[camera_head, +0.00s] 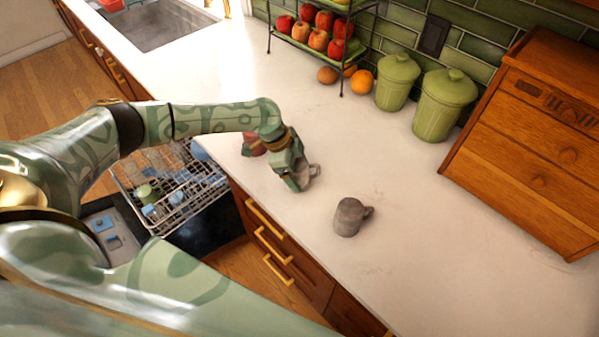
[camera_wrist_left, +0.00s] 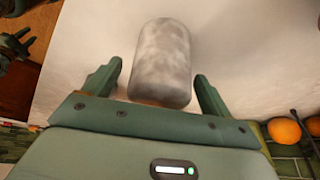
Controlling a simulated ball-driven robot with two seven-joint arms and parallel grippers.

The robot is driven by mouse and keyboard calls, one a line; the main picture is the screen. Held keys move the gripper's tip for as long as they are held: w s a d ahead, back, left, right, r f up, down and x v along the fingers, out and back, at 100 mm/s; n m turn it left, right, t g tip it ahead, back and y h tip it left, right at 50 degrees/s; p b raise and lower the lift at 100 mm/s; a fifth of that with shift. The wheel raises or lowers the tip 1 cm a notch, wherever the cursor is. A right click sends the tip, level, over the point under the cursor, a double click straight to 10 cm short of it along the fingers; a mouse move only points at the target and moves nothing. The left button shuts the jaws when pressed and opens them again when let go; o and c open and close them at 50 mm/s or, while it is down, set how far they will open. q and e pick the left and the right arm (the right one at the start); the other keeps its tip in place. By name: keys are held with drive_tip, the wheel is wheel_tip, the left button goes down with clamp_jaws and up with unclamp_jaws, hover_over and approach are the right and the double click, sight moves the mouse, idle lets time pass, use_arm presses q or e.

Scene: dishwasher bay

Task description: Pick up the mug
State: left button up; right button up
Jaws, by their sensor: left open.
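A grey mottled mug (camera_head: 349,217) stands on the white counter in the head view, its handle toward the right. My left gripper (camera_head: 304,182) is low over the counter, to the left of this mug and apart from it. A pale grey rounded piece (camera_head: 314,171) shows beside its fingers, partly hidden; I cannot tell if it is a second mug. In the left wrist view a grey cylindrical mug body (camera_wrist_left: 163,60) lies ahead of and between the spread fingers of my left gripper (camera_wrist_left: 155,88). No handle shows there.
A reddish thing (camera_head: 254,144) sits behind my left wrist, partly hidden. The open dishwasher rack (camera_head: 178,190) is below the counter edge. Green canisters (camera_head: 443,104), a fruit stand (camera_head: 318,52), an orange (camera_head: 361,82) and a wooden drawer cabinet (camera_head: 530,140) stand along the wall. The front-right counter is clear.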

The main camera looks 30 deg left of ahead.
use_arm(q)
drive_tip(key=shift+x, duration=0.9)
drive_tip(key=shift+r, duration=0.15)
drive_tip(key=c, duration=1)
drive_tip(key=shift+c, duration=0.2)
